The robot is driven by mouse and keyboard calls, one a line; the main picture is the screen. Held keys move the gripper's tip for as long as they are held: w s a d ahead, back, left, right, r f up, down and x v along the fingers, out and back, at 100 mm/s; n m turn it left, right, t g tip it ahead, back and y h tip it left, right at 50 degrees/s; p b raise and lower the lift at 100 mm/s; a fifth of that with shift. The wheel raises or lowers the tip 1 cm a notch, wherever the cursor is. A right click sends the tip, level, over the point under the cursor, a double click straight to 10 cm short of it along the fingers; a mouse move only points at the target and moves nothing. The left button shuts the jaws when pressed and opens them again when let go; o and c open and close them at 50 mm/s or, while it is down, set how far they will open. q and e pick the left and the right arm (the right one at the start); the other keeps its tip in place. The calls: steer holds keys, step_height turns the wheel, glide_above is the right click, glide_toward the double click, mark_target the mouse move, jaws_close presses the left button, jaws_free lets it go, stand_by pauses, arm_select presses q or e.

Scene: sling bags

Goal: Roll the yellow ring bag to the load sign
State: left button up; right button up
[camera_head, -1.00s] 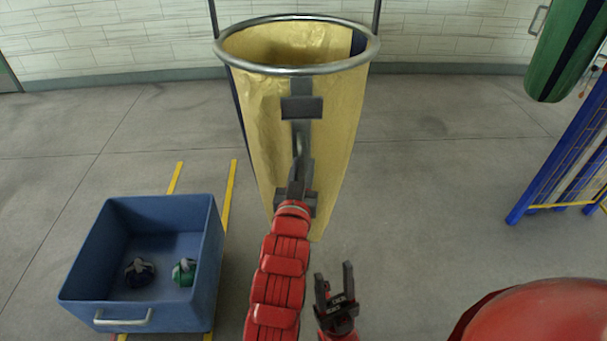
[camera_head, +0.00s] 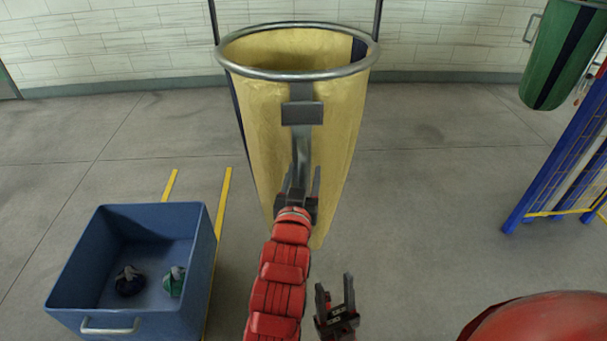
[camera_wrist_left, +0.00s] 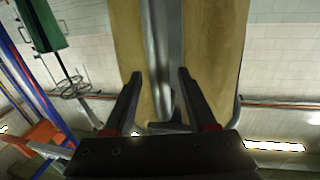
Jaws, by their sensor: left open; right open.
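The yellow ring bag (camera_head: 258,110) hangs upright from a round metal ring (camera_head: 230,62) at the centre of the head view. A dark plate and a grey curved handle (camera_head: 302,140) are on its front. My left gripper (camera_head: 303,178) is open in front of the bag, at the handle's lower end. In the left wrist view, the bar of the handle (camera_wrist_left: 160,60) shows between the open fingers of my left gripper (camera_wrist_left: 160,78); contact cannot be told. My right gripper (camera_head: 336,290) is open and empty, lower in the head view. I cannot make out a load sign.
A red rounded shape (camera_head: 535,320) is at the lower right. Floor right of the bag is clear.

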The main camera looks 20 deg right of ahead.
arm_select(q)
steer(key=shift+s+a, duration=0.1)
steer(key=b+v, duration=0.1)
steer(key=v, duration=0.4)
steer(key=shift+s+f, duration=0.15)
steer(key=p+v, duration=1.2)
steer(key=shift+p, duration=0.35)
stand_by(0.5)
